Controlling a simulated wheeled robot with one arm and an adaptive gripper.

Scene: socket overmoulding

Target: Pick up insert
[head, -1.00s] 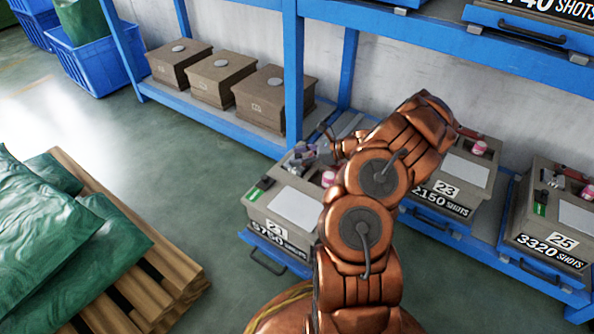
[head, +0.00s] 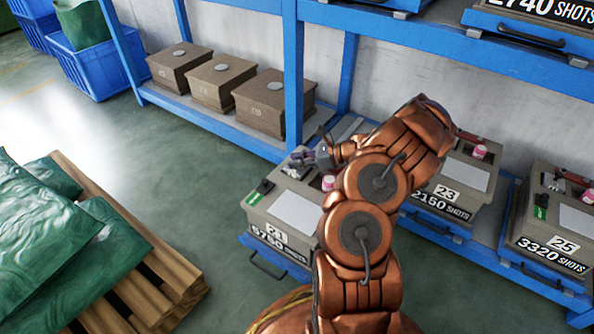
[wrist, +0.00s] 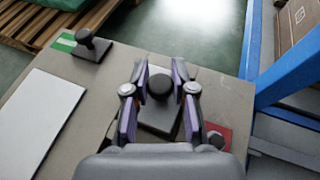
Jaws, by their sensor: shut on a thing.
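The insert (wrist: 158,122) is a dark flat block with a round black knob, on the grey-beige top of box 21 (wrist: 231,84) in the wrist view. My gripper (wrist: 160,76) is over it, its two purple-padded fingers shut on the insert's knob from both sides. The block appears at or close to the box top; I cannot tell if it is lifted. In the head view my gripper (head: 312,158) is above the back of box 21 (head: 259,217), and the held insert cannot be made out there.
A similar black knobbed piece (wrist: 91,46) stands beside a green label (wrist: 64,42). A white plate (wrist: 42,118) and red pad (wrist: 217,137) are on the box. A blue rack post (head: 292,75) rises close behind my gripper. Box 23 (head: 457,179) stands to the right.

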